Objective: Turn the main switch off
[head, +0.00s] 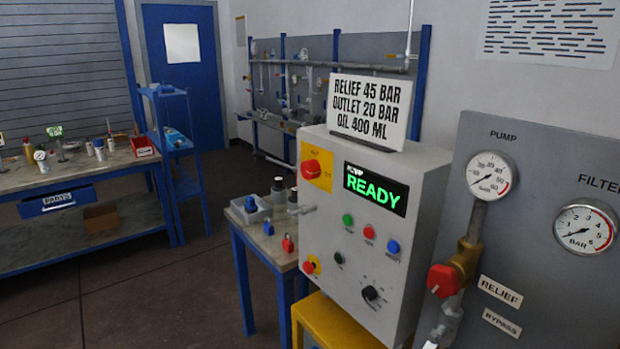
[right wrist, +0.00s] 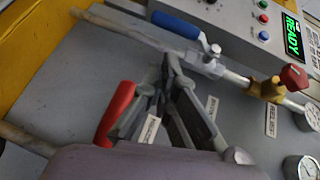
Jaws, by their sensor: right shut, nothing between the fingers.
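The main switch (head: 312,167) is a red rotary knob on a yellow plate, at the upper left of the grey control box (head: 325,240) in the head view. Small lettering beside the knob is hard to read. The box's display (head: 375,190) glows green and reads READY. My right gripper (right wrist: 172,72) shows only in the right wrist view, shut and empty in front of the grey panel. The control box is at the top right there, and the main switch cannot be made out. My left gripper is in neither view.
A red-handled lever (right wrist: 115,115) is close beside my right gripper. A blue lever (right wrist: 175,24) and a red-knobbed brass valve (right wrist: 292,76) are beyond it. A small table (head: 248,228) with bottles and padlocks stands left of the box. The floor (head: 150,280) at left is clear.

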